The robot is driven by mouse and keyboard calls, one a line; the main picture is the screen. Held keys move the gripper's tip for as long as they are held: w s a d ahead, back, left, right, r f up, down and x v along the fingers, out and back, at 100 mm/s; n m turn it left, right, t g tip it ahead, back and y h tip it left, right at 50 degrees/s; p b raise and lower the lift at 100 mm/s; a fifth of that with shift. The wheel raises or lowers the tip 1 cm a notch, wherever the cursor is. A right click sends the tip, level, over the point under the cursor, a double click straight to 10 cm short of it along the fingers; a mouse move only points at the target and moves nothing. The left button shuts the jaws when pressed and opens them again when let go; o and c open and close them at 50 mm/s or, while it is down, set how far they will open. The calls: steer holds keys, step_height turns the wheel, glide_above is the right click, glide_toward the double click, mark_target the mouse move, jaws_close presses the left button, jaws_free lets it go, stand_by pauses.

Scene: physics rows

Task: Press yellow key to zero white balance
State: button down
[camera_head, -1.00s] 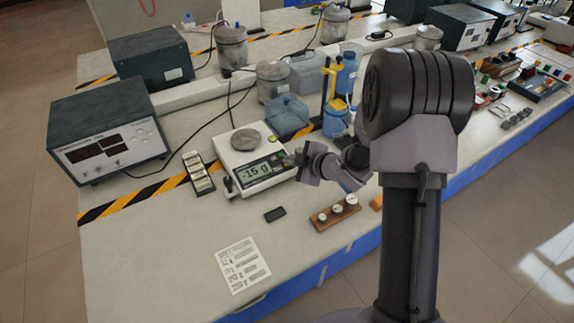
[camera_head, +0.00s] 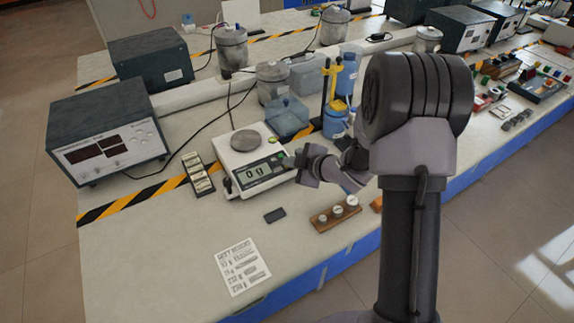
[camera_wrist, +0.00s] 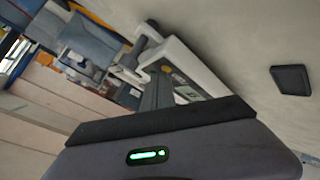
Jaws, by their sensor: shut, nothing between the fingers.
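The white balance (camera_head: 226,158) stands on the bench with a round metal pan (camera_head: 245,140) on top. Its display (camera_head: 257,174) appears to read 0 g. A small yellow-green spot (camera_head: 272,141), which looks like the yellow key, shows at its right rear corner. In the wrist view the balance (camera_wrist: 188,62) appears tilted, with a yellow round spot (camera_wrist: 165,68) on it. My gripper (camera_head: 288,161) is shut and empty at the balance's right side, close to the display. I cannot tell whether it touches the balance; the fingertips are small in view.
A wooden block with white-topped weights (camera_head: 336,214) and a dark flat piece (camera_head: 275,215) lie in front. A printed sheet (camera_head: 242,267) lies nearby.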

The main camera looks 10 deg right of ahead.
steer(key=shift+s+r+p, duration=0.15)
steer(key=shift+r+p, duration=0.4)
steer(key=shift+r, duration=0.2)
steer(key=r+p, duration=0.2)
steer(key=s+r+p, duration=0.1)
steer(key=r, duration=0.2)
steer(key=shift+d+p, duration=0.2)
steer(key=shift+p, duration=0.15)
steer(key=shift+f, duration=0.1)
